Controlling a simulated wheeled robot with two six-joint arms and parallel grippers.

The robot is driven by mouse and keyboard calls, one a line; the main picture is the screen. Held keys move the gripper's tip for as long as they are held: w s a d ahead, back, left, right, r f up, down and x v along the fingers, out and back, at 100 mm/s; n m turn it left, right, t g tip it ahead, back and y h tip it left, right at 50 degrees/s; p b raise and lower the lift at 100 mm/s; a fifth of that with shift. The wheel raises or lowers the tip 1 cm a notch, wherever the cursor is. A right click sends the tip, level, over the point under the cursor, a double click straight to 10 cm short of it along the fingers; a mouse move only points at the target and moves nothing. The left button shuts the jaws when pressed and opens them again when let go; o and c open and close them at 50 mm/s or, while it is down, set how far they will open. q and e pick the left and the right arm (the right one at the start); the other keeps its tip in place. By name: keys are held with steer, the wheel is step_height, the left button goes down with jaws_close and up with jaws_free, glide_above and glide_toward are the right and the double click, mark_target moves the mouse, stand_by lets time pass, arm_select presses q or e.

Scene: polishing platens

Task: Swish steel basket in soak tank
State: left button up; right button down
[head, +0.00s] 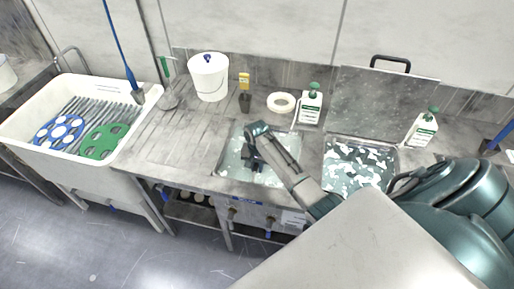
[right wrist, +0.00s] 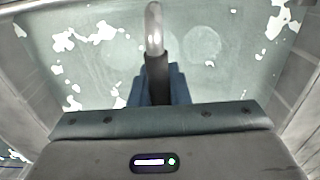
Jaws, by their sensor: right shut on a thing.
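My right gripper (head: 254,162) reaches down into the left of the two sunken tanks, the soak tank (head: 222,165), which holds greenish liquid with white foam patches. In the right wrist view the gripper (right wrist: 158,88) is shut on a dark grip with a bent steel rod, which I take for the handle of the steel basket (right wrist: 154,30). The basket's body cannot be made out; faint round shapes show under the liquid beside the rod. My left gripper is out of view.
A second tank (head: 358,166) with thick foam lies right, its lid (head: 385,103) raised behind it. Two bottles (head: 311,104) (head: 421,130), a tape roll (head: 281,103) and a white bucket (head: 209,78) stand along the back. A white sink (head: 130,147) with blue and green discs is left.

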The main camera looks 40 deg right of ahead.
steer(key=shift+w+f, duration=0.1)
steer(key=shift+f, duration=0.5)
steer(key=shift+r+p, duration=0.4)
steer(key=shift+r, duration=1.25)
step_height(320, 180, up, 14)
stand_by(1.1)
